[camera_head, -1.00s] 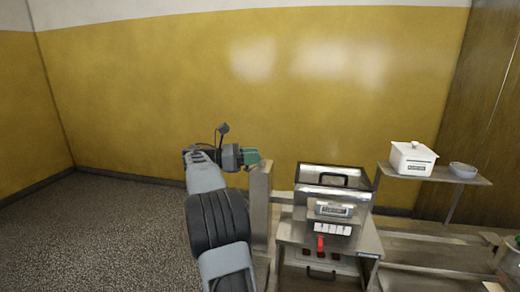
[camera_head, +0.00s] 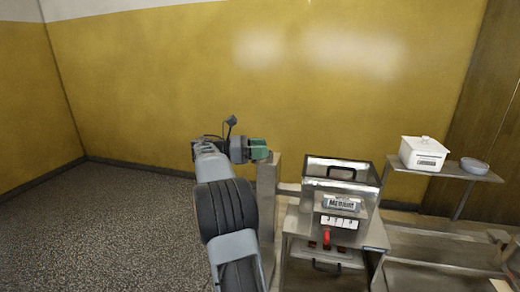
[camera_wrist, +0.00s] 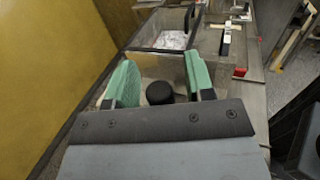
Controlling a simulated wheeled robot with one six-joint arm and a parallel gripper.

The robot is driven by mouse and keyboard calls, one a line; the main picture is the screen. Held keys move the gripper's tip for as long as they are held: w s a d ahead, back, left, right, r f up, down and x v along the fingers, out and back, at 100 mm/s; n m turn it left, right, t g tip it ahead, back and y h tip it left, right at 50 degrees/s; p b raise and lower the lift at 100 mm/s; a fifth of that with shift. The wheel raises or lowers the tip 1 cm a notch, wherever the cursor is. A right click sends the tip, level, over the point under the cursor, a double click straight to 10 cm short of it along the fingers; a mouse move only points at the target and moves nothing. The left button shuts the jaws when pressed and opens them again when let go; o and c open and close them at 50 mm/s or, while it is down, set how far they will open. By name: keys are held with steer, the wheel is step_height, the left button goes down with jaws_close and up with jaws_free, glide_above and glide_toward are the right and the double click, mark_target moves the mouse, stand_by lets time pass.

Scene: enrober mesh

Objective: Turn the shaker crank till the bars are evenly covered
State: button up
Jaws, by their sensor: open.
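My gripper (camera_head: 259,149) has green fingers and is at the top of an upright steel post (camera_head: 268,200), left of the steel machine (camera_head: 350,238). In the wrist view my gripper (camera_wrist: 160,82) is open, its two fingers wide apart. A round black knob (camera_wrist: 159,93) shows between the fingers, with gaps on both sides; whether it is the crank's knob I cannot tell. The machine has an open-topped steel hopper (camera_head: 314,178) with a black handle. White material (camera_wrist: 172,40) shows inside the hopper. I see no bars clearly.
A red lever (camera_head: 326,237) is on the machine's front. A white lidded box (camera_head: 423,153) and a grey bowl (camera_head: 474,165) stand on a side shelf (camera_head: 450,175) at right. A yellow wall (camera_head: 200,75) is behind. The speckled floor (camera_head: 110,220) at left is clear.

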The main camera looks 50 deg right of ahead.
steer(key=p+v, duration=0.7)
steer(key=v, duration=0.4)
steer(key=shift+w+a, duration=0.25)
steer(key=shift+w, duration=0.05)
steer(key=shift+a+p, duration=0.1)
steer(key=shift+p, duration=0.35)
